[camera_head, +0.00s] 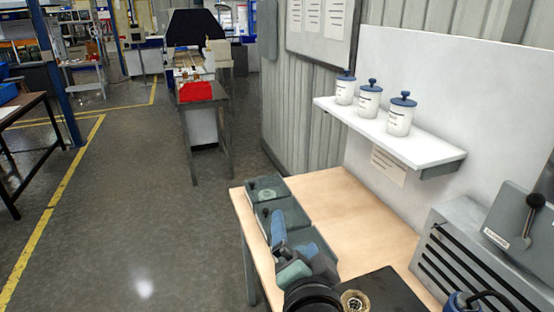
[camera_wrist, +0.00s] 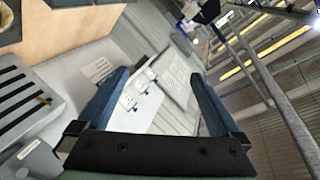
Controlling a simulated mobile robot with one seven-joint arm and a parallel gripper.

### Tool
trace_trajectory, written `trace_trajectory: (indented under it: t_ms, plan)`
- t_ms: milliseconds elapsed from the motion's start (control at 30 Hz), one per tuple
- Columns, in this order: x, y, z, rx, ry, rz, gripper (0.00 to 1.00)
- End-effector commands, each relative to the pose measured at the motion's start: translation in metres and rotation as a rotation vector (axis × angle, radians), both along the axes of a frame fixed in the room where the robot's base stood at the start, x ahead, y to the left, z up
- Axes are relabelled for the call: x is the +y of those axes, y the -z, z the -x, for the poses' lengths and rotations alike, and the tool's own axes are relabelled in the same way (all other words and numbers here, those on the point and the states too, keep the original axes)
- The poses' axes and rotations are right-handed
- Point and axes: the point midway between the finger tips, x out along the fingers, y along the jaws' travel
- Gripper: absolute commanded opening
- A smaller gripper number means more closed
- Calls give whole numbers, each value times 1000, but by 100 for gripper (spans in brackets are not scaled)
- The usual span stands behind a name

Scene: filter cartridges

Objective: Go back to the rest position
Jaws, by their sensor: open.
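My gripper (camera_wrist: 159,76) is open in the wrist view, with its two blue fingers spread wide and nothing between them. In the head view my gripper (camera_head: 292,250) is at the bottom middle, over the near left part of the wooden table (camera_head: 345,205). It hides part of the grey bins there. Three white filter cartridges with blue lids stand upright in a row on the white wall shelf (camera_head: 395,142): a left one (camera_head: 345,91), a middle one (camera_head: 369,103) and a right one (camera_head: 399,119).
Grey bins (camera_head: 266,190) line the table's left edge. A grey slotted machine (camera_head: 465,260) with a lever stands at the right. A brass-coloured round part (camera_head: 355,300) sits on a dark surface at the bottom. The middle of the table is bare. Open floor (camera_head: 150,200) lies to the left.

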Motion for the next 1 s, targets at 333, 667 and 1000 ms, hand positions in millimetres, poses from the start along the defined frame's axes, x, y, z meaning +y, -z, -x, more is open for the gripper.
trace_trajectory:
  t_ms: [333,667,1000]
  plan:
    - [33,-154,16,-240,-16,862,100]
    - [33,-333,103,-819,251,842,100]
    - [33,-372,141,-978,324,828,100]
